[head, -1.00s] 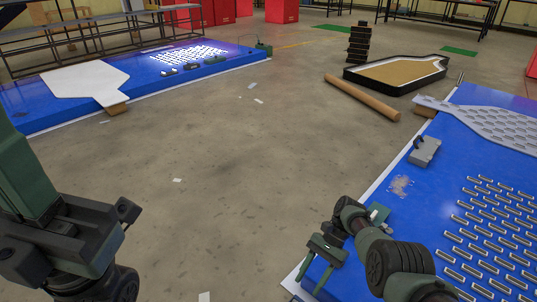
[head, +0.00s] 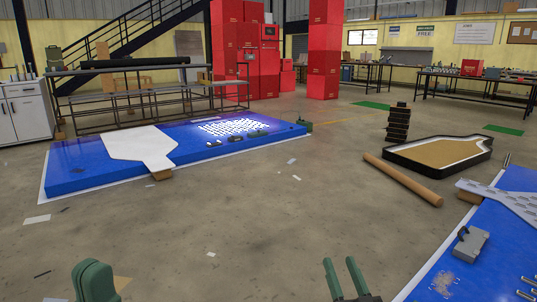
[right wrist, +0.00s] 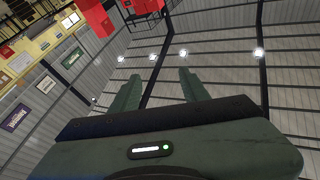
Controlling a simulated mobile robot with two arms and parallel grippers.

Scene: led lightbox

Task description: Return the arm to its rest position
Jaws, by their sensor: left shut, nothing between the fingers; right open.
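My left gripper (head: 94,268) shows as a dark green shape at the bottom left of the head view. Its fingers are together, with nothing seen between them; the rest of the arm is out of frame. My right gripper (head: 341,262) is at the bottom edge, right of centre, with two green fingers pointing up and apart. It is open and empty. The right wrist view shows the same open fingers (right wrist: 158,78) aimed up toward the roof, with nothing between them. Both grippers appear over bare floor in the head view.
A blue panel (head: 80,180) with a white bottle-shaped board (head: 140,145) lies at left. Another blue panel (head: 488,262) at right carries a grey box (head: 471,244). A brown tube (head: 403,180) and a black tray (head: 388,155) lie behind it.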

